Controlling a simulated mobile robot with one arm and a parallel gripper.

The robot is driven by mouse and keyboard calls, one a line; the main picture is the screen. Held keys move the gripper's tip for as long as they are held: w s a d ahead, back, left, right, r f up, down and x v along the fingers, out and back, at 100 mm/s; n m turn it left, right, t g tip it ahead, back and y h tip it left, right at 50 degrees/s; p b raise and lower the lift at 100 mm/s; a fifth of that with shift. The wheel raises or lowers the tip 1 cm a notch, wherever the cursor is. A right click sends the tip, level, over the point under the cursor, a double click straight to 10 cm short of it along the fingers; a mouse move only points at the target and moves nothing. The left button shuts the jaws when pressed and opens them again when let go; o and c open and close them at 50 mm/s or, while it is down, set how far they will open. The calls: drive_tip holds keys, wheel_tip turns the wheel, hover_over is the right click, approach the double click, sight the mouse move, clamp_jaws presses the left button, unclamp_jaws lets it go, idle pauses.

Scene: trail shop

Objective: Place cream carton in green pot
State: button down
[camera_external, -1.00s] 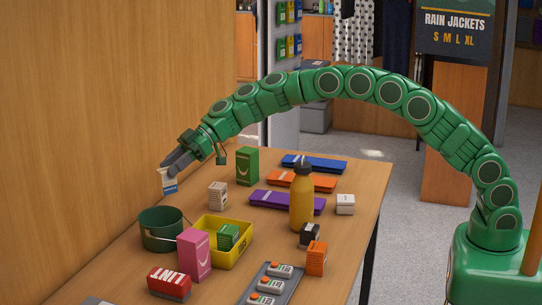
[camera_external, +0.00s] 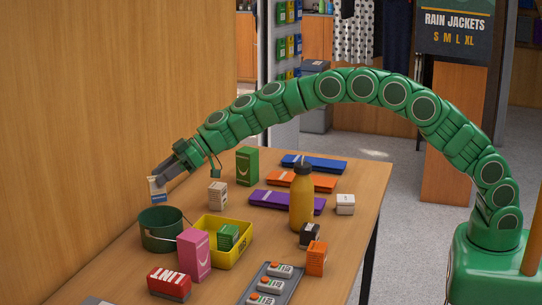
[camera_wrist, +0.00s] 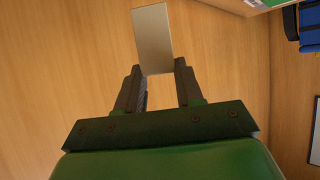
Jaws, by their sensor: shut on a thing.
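The cream carton (camera_external: 157,189) is a small cream box with a blue band near its bottom. My gripper (camera_external: 164,178) is shut on it and holds it in the air, close above the green pot. In the wrist view the carton (camera_wrist: 153,38) shows a plain pale face between the fingertips of my gripper (camera_wrist: 158,75). The green pot (camera_external: 162,236) is a round open pot with a thin wire handle, standing on the table near the wooden wall. Its inner bottom is hidden.
A yellow bin (camera_external: 232,255) with a green box stands right of the pot. A pink box (camera_external: 194,255) stands close to the pot's front right. A beige box (camera_external: 218,194) and a green carton (camera_external: 247,166) stand behind. The wooden wall (camera_external: 90,120) is close on the left.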

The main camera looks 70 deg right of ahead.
drive_tip(key=shift+f, duration=3.5)
drive_tip(key=c, duration=0.6)
unclamp_jaws()
drive_tip(key=shift+c, duration=0.2)
drive_tip(key=shift+r, duration=0.15)
wheel_tip(320, 180, up, 7)
hover_over(166, 196)
drive_tip(key=d, duration=0.2)
drive_tip(key=shift+w+a, duration=0.25)
drive_tip(key=shift+w, duration=0.2)
